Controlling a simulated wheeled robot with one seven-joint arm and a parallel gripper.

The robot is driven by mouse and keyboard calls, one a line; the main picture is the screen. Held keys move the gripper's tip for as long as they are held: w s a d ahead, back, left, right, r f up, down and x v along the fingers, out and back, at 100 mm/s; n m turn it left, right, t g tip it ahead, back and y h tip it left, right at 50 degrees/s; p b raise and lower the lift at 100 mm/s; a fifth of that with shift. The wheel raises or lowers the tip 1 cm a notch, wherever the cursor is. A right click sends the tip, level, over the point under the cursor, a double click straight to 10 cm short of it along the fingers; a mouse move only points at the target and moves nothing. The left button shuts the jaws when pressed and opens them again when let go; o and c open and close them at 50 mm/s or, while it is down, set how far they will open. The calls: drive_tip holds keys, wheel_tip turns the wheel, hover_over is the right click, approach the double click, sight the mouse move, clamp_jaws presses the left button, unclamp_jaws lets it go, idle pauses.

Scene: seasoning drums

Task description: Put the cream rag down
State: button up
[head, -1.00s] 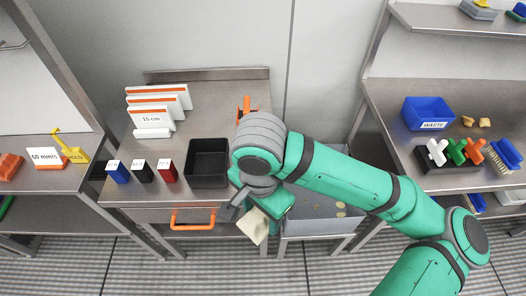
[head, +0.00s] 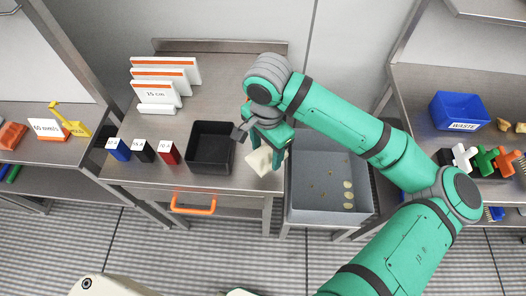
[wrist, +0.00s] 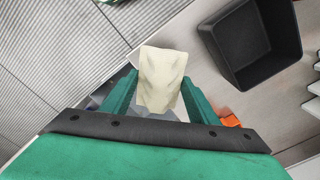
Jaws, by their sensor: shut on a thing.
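The cream rag (head: 262,162) hangs from my gripper (head: 268,145), above the right front part of the steel table (head: 238,183), close to its right edge. In the wrist view the rag (wrist: 162,78) is pinched between the two green fingers of my gripper (wrist: 157,92) and drapes forward. From these views I cannot tell whether its lower end touches the table. My arm hides part of the table's back right.
A black open bin (head: 210,148) stands just left of the rag. Red, black and blue blocks stand left of it, with white panels (head: 165,80) behind. A grey tub (head: 330,190) holding several pale discs is to the right. An orange handle (head: 194,203) is below.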

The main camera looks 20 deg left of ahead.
drive_tip(key=w+f, duration=0.1)
drive_tip(key=w+a+f, duration=0.1)
drive_tip(key=f, duration=0.1)
drive_tip(key=w+a+f, duration=0.1)
drive_tip(key=f, duration=0.1)
drive_tip(key=shift+w+a+f, duration=0.1)
drive_tip(key=shift+w+f, duration=0.05)
drive_tip(key=shift+w, duration=0.2)
drive_tip(key=shift+w+a+f, duration=0.1)
drive_tip(key=shift+f, duration=0.8)
drive_tip(key=shift+w+a+f, duration=0.1)
drive_tip(key=shift+f, duration=0.8)
drive_tip(key=shift+d+f, duration=0.1)
drive_tip(key=shift+f, duration=0.05)
drive_tip(key=o, duration=0.9)
drive_tip(key=shift+o, duration=0.2)
wheel_tip(320, 180, up, 12)
